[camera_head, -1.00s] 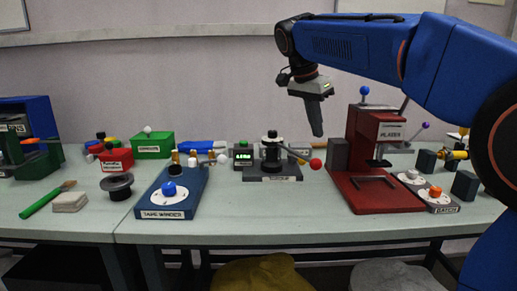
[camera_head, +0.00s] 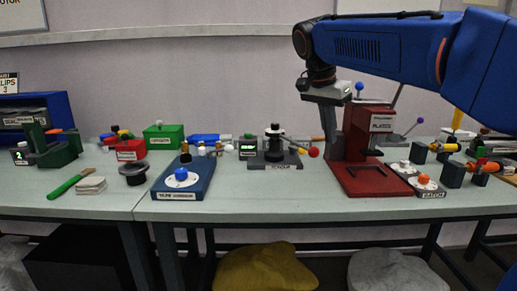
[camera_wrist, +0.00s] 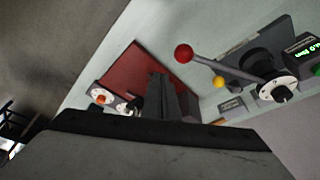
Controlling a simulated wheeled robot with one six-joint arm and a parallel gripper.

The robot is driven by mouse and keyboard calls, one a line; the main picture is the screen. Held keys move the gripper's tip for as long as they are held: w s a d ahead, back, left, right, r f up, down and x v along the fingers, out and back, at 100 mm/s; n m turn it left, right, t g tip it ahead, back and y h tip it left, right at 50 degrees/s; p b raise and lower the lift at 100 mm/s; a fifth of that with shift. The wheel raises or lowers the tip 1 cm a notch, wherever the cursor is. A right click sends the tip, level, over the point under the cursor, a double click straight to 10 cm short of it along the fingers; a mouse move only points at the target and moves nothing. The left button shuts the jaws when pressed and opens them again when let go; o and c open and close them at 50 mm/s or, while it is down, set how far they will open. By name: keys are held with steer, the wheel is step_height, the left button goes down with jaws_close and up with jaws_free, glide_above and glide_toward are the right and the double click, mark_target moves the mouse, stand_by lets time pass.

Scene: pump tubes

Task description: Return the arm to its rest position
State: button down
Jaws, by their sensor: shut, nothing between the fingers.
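My gripper (camera_head: 329,130) hangs fingers-down from my blue arm, in front of the back wall in the head view. Its dark fingers are shut together and hold nothing. It appears just left of the red press (camera_head: 365,130) labelled PLATEN, overlapping it in the picture. The fingertips blend with a dark block beside the press, so I cannot tell the exact gap. The wrist view looks down past grey parts of mine at the red press base (camera_wrist: 128,66) and a lever with a red ball (camera_wrist: 183,53).
The grey-green bench (camera_head: 270,208) holds several devices: a blue dial station (camera_head: 183,190), a black clamp with lever (camera_head: 273,150), a green box (camera_head: 163,137) and a dial unit labelled GASCH (camera_head: 425,188). The bench front is mostly clear. A yellow sack (camera_head: 265,270) lies below.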

steer(key=s+d+f+n+t+y, duration=0.1)
steer(key=s+d+f+n, duration=0.2)
steer(key=s+f, duration=0.6)
steer(key=s+d+f+n+y, duration=0.1)
steer(key=s+d+f+n, duration=0.2)
steer(key=s+f, duration=0.6)
steer(key=s+d+f+n+t+y, duration=0.1)
steer(key=s+d+f+n, duration=0.2)
steer(key=s+f, duration=0.6)
steer(key=s+n, duration=0.1)
steer(key=s, duration=0.2)
steer(key=shift+d+f+n+t, duration=0.2)
steer(key=shift+f+n+t, duration=0.05)
steer(key=shift+n+t, duration=0.05)
steer(key=shift+s, duration=0.1)
